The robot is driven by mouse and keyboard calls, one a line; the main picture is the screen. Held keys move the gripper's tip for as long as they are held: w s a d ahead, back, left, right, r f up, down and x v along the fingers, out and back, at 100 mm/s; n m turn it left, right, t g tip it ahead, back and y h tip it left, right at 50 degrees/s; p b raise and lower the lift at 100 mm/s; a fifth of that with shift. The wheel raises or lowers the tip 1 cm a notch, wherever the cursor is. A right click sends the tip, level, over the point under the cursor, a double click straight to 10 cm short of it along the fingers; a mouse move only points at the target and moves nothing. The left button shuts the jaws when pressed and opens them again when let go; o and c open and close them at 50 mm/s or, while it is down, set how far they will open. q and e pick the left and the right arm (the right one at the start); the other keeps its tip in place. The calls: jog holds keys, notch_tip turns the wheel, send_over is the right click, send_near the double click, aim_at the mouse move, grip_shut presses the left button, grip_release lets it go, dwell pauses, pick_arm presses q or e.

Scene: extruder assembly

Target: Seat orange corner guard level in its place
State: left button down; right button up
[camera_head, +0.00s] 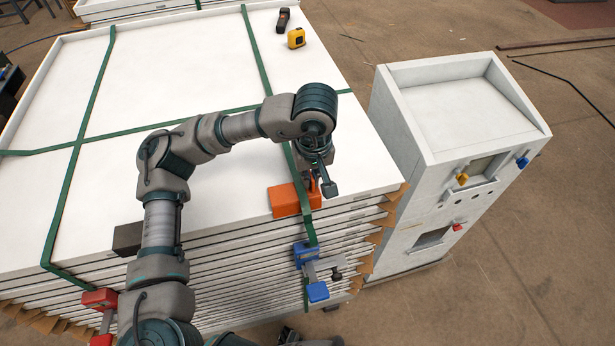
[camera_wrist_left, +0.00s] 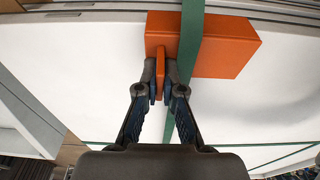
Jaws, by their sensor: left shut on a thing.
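The orange corner guard (camera_head: 285,200) is at the front edge of the top white panel, near the stack's right corner. It also shows in the wrist view (camera_wrist_left: 222,45), with a green strap (camera_wrist_left: 189,60) crossing over it. My left gripper (camera_head: 319,184) is above the guard's right part. In the wrist view my left gripper (camera_wrist_left: 160,85) is shut on the guard's upright orange tab. The guard looks slightly skewed to the panel edge there. I cannot tell whether its underside lies flat. My right gripper is not in view.
Green straps cross the white panel stack (camera_head: 190,75). A blue buckle (camera_head: 306,254) hangs on the front strap, a red one (camera_head: 100,299) at left. A dark block (camera_head: 128,239) sits on the front edge. A yellow tape measure (camera_head: 296,38) lies behind. A grey cabinet (camera_head: 415,150) stands right.

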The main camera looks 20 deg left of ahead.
pick_arm(q)
jog(key=shift+w+d+r+t+y, duration=0.15)
jog(key=shift+d+t+y, duration=0.15)
jog(key=shift+d, duration=0.1)
jog(key=shift+w+d+r+t+y, duration=0.1)
jog(key=shift+w+d+t+y, duration=0.1)
jog(key=shift+d+t, duration=0.15)
dwell(0.4)
jog(key=shift+s, duration=0.1)
dwell(0.3)
jog(key=shift+f+b, duration=0.2)
jog(key=shift+b, duration=0.15)
dwell(0.4)
